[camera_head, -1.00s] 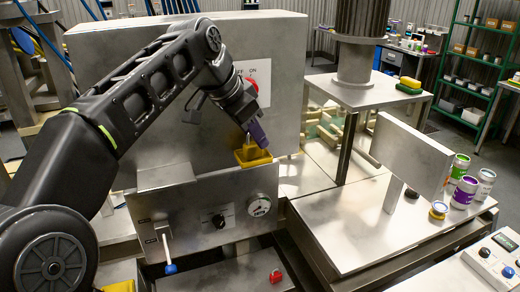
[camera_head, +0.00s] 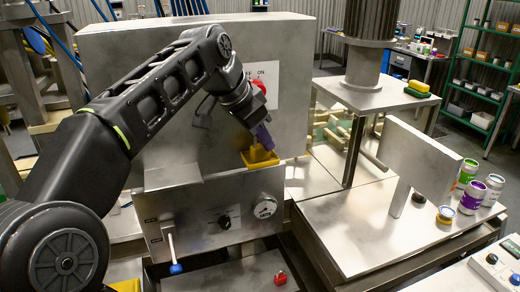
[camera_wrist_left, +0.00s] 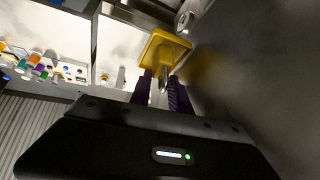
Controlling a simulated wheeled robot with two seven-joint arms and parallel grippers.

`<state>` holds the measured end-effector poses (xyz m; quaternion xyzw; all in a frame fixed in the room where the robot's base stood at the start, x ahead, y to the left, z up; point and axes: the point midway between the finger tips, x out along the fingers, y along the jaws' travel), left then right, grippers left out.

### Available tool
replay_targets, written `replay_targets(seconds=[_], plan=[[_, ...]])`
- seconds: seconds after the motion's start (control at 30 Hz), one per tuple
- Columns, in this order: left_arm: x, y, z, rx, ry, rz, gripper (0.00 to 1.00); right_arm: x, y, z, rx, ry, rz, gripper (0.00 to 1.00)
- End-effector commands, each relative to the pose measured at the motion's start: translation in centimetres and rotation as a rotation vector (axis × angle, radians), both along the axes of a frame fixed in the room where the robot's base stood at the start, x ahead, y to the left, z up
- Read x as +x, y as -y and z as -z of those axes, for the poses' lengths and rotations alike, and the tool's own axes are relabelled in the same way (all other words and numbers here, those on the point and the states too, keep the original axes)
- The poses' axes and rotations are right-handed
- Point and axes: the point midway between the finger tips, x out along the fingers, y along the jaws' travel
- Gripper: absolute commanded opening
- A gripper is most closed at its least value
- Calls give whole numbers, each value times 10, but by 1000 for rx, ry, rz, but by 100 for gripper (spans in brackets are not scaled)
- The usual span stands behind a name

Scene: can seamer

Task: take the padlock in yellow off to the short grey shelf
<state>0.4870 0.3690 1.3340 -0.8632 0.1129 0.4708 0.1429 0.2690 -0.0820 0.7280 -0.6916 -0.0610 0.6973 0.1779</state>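A yellow square tray-like piece (camera_head: 261,158) sits on the front ledge of the grey machine; it shows large in the left wrist view (camera_wrist_left: 152,44). A thin silver part (camera_wrist_left: 163,84), which looks like a padlock shackle, stands up from it between my fingers. The padlock's body is mostly hidden and hard to tell from the yellow piece. My left gripper (camera_head: 264,140) points down at it, its purple fingers (camera_wrist_left: 163,92) spread on either side of the silver part. A short grey ledge (camera_head: 167,176), possibly the shelf, juts out left of the yellow piece. My right gripper is out of view.
A blue-tipped lever (camera_head: 174,262), a knob (camera_head: 224,222) and a dial (camera_head: 265,206) are on the front panel. The machine's tall housing (camera_head: 130,75) rises behind my arm. Cans (camera_head: 471,196) stand at right.

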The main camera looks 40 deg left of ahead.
Motion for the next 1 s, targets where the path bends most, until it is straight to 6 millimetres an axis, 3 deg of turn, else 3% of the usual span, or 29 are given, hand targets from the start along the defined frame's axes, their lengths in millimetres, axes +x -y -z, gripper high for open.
replay_targets(seconds=[0.13,1.0], plan=[[0,0,0,0,0,0,0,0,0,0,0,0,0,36],[0,0,1,0,-1,0,0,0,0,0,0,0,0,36]])
